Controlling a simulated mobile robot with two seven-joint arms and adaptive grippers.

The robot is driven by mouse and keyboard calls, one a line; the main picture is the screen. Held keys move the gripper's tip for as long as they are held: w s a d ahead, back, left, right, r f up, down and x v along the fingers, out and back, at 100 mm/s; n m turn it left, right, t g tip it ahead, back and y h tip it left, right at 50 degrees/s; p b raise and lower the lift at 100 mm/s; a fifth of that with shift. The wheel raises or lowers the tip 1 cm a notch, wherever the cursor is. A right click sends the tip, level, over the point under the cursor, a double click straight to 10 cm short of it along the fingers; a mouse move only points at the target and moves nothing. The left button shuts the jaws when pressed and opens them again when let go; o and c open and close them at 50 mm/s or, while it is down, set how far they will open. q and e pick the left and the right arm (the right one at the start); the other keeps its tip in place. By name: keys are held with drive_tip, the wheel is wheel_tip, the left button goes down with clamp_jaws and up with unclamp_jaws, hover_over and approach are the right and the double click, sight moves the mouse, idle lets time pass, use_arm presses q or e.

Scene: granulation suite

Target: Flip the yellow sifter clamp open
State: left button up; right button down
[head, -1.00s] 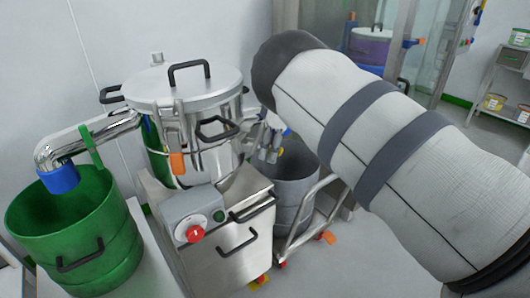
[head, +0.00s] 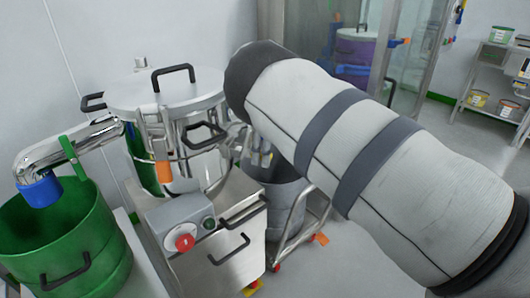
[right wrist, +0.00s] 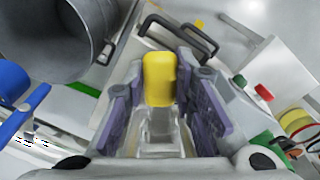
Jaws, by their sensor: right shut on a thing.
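The sifter (head: 168,92) is a shiny steel drum with a round lid and black handles, at the left of the head view. The yellow clamp (right wrist: 159,78) shows in the right wrist view as a yellow block with a pale metal part below it. My right gripper (right wrist: 158,95) has its purple-padded fingers on both sides of the clamp and is shut on it. In the head view the right gripper (head: 258,152) is at the sifter's right side, partly hidden by my arm. How far the clamp is flipped cannot be told. My left gripper is not in view.
An orange clamp (head: 164,172) hangs on the sifter's front. A green drum (head: 62,235) stands at the left. A cabinet with a red button (head: 185,243) is below the sifter. A grey bin (head: 283,207) stands below my gripper. Floor is free at the front right.

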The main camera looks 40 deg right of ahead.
drive_tip(key=shift+w+a+r, duration=0.35)
drive_tip(key=shift+w+r, duration=0.3)
drive_tip(key=shift+r, duration=0.05)
drive_tip(key=c, duration=1.4)
unclamp_jaws()
drive_tip(key=shift+o, duration=0.4)
drive_tip(key=shift+w+a+f, duration=0.1)
drive_tip(key=shift+a, duration=0.2)
drive_tip(key=shift+d, duration=0.2)
wheel_tip(320, 180, up, 12)
drive_tip(key=s, duration=0.1)
drive_tip(key=shift+s+d, duration=0.15)
drive_tip(key=shift+d, duration=0.1)
